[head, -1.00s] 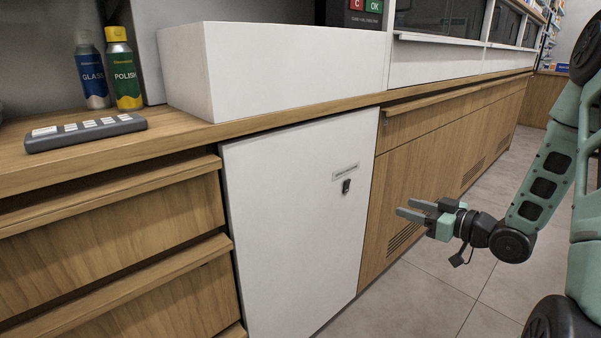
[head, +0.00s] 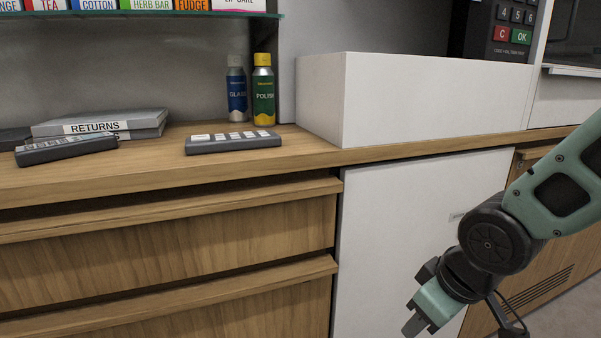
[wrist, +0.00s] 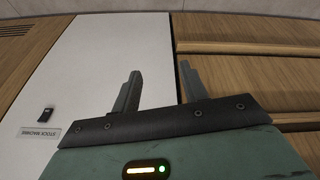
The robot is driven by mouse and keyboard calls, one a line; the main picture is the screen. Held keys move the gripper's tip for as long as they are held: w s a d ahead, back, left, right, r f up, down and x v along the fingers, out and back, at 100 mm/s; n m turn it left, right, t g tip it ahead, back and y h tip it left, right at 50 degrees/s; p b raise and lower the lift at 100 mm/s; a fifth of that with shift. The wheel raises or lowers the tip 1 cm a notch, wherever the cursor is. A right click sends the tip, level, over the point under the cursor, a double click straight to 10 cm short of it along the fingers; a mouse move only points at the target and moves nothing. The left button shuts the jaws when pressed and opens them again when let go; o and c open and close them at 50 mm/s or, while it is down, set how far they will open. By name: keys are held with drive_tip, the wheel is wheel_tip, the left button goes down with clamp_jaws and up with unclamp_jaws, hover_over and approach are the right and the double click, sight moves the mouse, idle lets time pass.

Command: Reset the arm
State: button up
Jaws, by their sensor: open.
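My gripper (head: 415,322) is at the lower right of the head view, in front of the white cabinet door (head: 400,230). Its fingertips run toward the bottom edge there and are partly cut off. In the wrist view my gripper (wrist: 160,88) shows two fingers spread apart with nothing between them. The white door (wrist: 85,60) lies behind the left finger, and wooden drawer fronts (wrist: 250,75) lie behind the right one. A small dark lock (wrist: 46,114) and a label (wrist: 40,133) are on the door.
The wooden counter (head: 200,172) carries a white box (head: 430,105), a blue bottle (head: 237,92), a green bottle (head: 263,95), two remote-like keypads (head: 233,142) (head: 66,148) and grey RETURNS binders (head: 100,124). A shelf (head: 140,14) hangs above. Floor shows at the lower right (head: 570,310).

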drive_tip(key=s+a+r+n+g, duration=0.1)
drive_tip(key=s+a+r+g, duration=0.15)
drive_tip(key=s, duration=0.45)
drive_tip(key=s+a+r+g, duration=0.1)
drive_tip(key=s+a, duration=0.2)
drive_tip(key=s, duration=0.5)
wheel_tip(320, 180, up, 32)
drive_tip(key=p, duration=3.2)
drive_tip(key=shift+w+d+f+h+p, duration=0.2)
drive_tip(key=shift+w+h+p, duration=0.1)
drive_tip(key=shift+w+h, duration=0.15)
